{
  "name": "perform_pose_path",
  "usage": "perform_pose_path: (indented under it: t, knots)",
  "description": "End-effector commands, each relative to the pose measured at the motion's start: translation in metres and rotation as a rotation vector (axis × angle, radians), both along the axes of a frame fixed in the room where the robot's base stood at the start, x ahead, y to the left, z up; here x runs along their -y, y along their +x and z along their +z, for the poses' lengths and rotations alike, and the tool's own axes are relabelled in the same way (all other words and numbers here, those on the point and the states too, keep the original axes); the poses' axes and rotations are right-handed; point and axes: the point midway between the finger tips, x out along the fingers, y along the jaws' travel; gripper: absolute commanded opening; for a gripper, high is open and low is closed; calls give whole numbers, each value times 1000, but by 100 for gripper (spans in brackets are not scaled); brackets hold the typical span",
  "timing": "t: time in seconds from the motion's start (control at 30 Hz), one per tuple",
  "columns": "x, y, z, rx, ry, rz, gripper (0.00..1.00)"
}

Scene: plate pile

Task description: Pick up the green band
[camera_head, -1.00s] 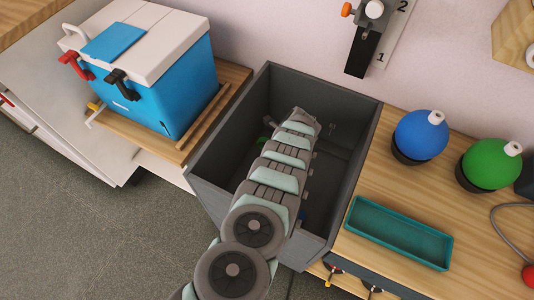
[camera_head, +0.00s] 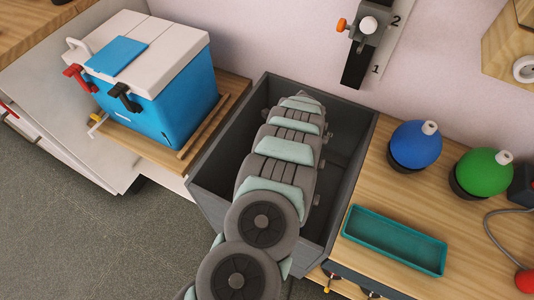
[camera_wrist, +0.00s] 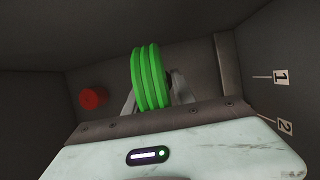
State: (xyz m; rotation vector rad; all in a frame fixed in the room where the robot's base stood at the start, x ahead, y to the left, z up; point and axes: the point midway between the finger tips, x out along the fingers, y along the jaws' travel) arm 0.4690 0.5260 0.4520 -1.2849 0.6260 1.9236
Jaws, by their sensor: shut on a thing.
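The green band (camera_wrist: 150,78) is a bright green ribbed ring, seen edge-on at the middle of the wrist view. My gripper (camera_wrist: 153,92) is shut on it, with the grey fingers partly hidden behind the band. They are inside the dark grey bin (camera_head: 352,150), whose walls surround them in the wrist view. In the head view my arm covers the gripper and the band, so neither can be seen there.
A red cylinder (camera_wrist: 93,98) lies in the bin, left of the band. A blue and white cooler (camera_head: 150,75) stands left of the bin. A teal tray (camera_head: 395,240), a blue ball (camera_head: 415,145) and a green ball (camera_head: 484,172) are to the right.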

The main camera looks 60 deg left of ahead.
Motion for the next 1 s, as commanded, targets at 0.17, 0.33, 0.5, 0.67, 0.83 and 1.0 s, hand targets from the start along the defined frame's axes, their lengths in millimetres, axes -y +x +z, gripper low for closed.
perform_pose_path:
  t: [0.17,0.33,0.5,0.67,0.83,1.0]
  knots:
    - [-1,2,47,5,1,-2,0]
    - [0,1,80,2,1,-2,0]
    - [-1,2,103,4,2,-1,0]
    - [0,0,111,0,0,-1,0]
    - [0,0,113,0,0,-1,0]
    - [0,0,113,0,0,-1,0]
